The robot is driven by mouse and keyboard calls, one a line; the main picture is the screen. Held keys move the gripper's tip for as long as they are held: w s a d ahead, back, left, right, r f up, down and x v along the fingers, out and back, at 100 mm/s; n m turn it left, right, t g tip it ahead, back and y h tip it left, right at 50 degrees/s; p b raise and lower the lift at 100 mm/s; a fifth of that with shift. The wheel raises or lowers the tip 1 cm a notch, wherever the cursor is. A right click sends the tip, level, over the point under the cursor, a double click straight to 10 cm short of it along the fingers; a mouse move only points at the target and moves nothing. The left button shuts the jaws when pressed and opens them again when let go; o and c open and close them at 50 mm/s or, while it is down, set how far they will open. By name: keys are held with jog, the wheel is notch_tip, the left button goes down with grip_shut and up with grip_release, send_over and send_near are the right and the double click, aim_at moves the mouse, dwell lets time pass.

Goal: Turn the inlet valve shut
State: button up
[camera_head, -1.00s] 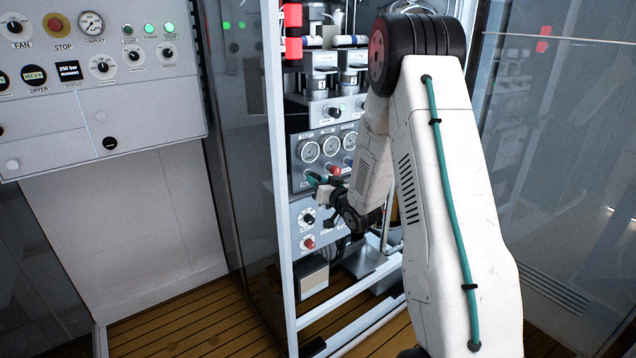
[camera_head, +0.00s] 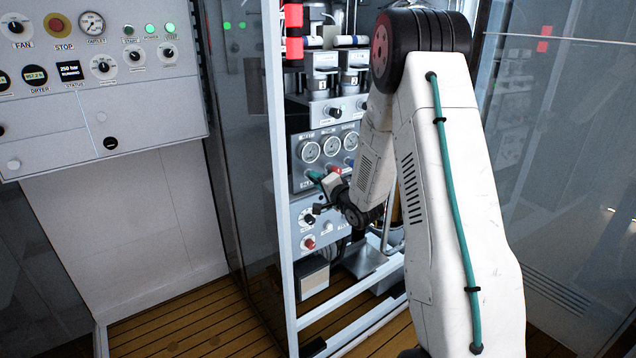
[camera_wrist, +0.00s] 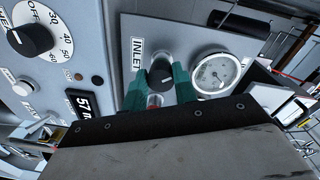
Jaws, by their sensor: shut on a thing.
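The inlet valve is a black knob (camera_wrist: 160,74) on a grey plate, beside the white "INLET" label (camera_wrist: 137,54) in the wrist view. My gripper (camera_wrist: 160,88) has its two teal fingers on either side of the knob and is shut on it. In the head view my gripper (camera_head: 316,178) is at the front of the panel in the open frame, just below the row of gauges. The knob itself cannot be made out there, and the exact angle of its pointer is unclear.
A round gauge (camera_wrist: 216,74) sits right of the knob in the wrist view. A timer dial (camera_wrist: 30,40) and a small display (camera_wrist: 84,103) are at the left. In the head view a pale upright post (camera_head: 277,180) stands close left of my gripper.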

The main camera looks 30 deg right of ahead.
jog(key=shift+m+y, duration=0.3)
jog(key=shift+m, duration=3.2)
jog(key=o, duration=1)
jog(key=shift+r, duration=0.1)
jog(key=shift+c, duration=0.2)
jog(key=s, duration=0.7)
jog(key=shift+s+d+r, duration=0.15)
jog(key=shift+s, duration=0.25)
